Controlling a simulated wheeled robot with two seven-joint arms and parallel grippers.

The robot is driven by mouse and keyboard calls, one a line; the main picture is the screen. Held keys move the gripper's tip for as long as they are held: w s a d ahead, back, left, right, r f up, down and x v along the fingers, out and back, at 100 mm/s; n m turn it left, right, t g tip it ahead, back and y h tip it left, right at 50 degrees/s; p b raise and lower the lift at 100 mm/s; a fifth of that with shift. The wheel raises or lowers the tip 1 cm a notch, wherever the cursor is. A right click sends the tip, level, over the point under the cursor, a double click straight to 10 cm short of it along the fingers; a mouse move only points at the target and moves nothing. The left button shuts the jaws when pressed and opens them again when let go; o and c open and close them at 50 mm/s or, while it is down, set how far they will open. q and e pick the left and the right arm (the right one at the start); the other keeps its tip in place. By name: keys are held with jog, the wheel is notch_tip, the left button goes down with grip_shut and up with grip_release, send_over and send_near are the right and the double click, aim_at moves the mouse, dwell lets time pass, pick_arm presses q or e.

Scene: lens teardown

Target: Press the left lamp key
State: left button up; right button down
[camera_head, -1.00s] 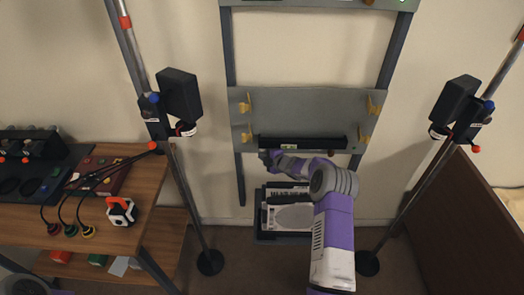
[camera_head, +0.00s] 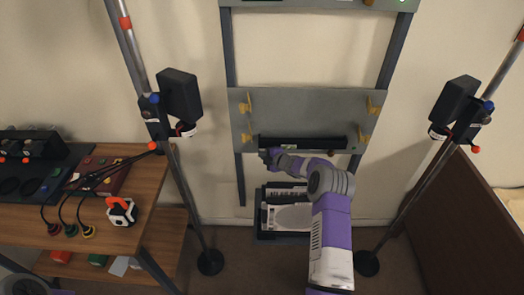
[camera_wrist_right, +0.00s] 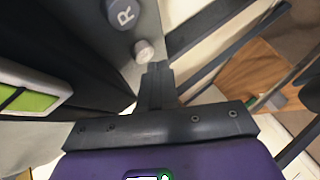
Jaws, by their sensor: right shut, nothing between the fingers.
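My right gripper (camera_head: 266,156) is shut and empty at the left end of a black bar on the grey panel (camera_head: 300,110). In the right wrist view its closed fingers (camera_wrist_right: 158,70) point up at a grey surface. A small pale round key (camera_wrist_right: 144,50) is just left of the fingertips; I cannot tell whether they touch. I see no key marked as left. Black lamp heads stand on poles at left (camera_head: 180,95) and right (camera_head: 455,100). My left gripper is not visible.
A wooden table (camera_head: 150,190) with cables, a red box and an orange-white item (camera_head: 121,211) is at left. Lamp poles flank the panel. A tray with a printed sheet (camera_head: 290,217) lies below it. A brown board (camera_head: 468,220) is at right.

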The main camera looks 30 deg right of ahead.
jog(key=shift+w+d, duration=0.2)
jog(key=shift+w, duration=0.15)
dwell(0.5)
jog(key=shift+w+d+r, duration=0.1)
jog(key=shift+d+r, duration=0.05)
jog(key=shift+r, duration=0.2)
dwell(0.3)
jog(key=shift+s+a+f+b, duration=0.35)
jog(key=shift+s+a, duration=0.1)
jog(key=shift+s, duration=0.15)
jog(key=s+a+b, duration=0.3)
jog(key=s+b, duration=0.1)
jog(key=s, duration=0.1)
jog(key=shift+b, duration=0.35)
